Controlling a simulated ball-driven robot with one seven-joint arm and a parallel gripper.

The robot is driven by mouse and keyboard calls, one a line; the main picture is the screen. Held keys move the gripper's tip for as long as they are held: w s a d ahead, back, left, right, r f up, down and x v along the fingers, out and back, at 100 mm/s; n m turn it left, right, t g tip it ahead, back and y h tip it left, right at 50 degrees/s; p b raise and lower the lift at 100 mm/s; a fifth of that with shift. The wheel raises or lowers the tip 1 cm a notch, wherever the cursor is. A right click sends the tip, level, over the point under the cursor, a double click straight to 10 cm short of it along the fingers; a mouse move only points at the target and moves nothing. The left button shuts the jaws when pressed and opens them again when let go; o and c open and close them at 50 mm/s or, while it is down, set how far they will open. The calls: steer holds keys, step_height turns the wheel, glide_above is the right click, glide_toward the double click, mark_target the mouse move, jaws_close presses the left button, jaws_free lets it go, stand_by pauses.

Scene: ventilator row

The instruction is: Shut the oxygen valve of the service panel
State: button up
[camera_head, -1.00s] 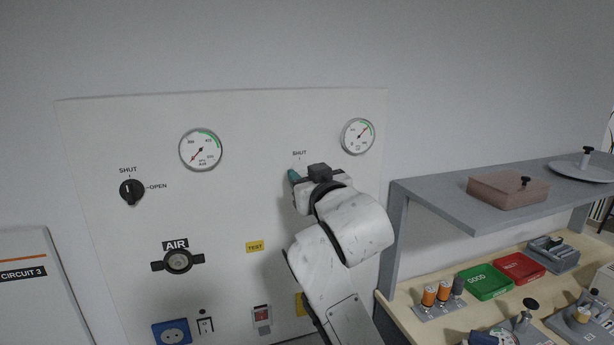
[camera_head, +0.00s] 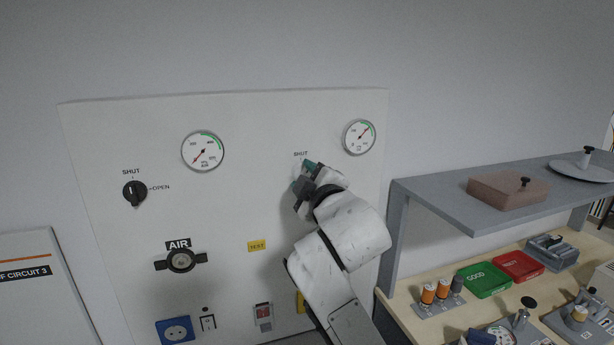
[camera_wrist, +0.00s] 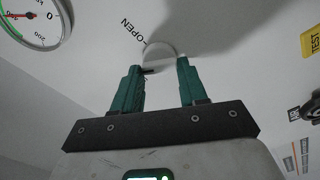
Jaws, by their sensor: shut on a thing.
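The service panel (camera_head: 230,205) is a pale board on the wall. The oxygen valve's pale round knob (camera_wrist: 160,55) shows in the wrist view, with an OPEN label beside it. In the head view my gripper hides the knob, below a SHUT label (camera_head: 301,154). My gripper (camera_head: 304,176) is at the panel's upper right. Its green fingers, also in the wrist view (camera_wrist: 163,66), are shut on the knob, one on each side. The knob's pointer is mostly hidden, so its exact setting cannot be told.
A gauge (camera_head: 359,137) is right of my gripper. The air valve's black knob (camera_head: 135,193), another gauge (camera_head: 203,151) and the AIR outlet (camera_head: 181,261) are at the left. A grey shelf (camera_head: 432,205) over a workbench stands at the right.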

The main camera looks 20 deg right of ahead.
steer(key=n, duration=0.5)
steer(key=shift+a+f+n+p, duration=0.1)
steer(key=shift+f+n+p, duration=0.05)
steer(key=shift+n+p, duration=0.25)
stand_by(0.4)
steer(key=o, duration=1.1)
steer(key=shift+c, duration=0.2)
steer(key=shift+s, duration=0.1)
steer(key=s+b, duration=0.2)
steer(key=s, duration=0.8)
steer(key=shift+s+b, duration=0.3)
steer(key=shift+b, duration=0.1)
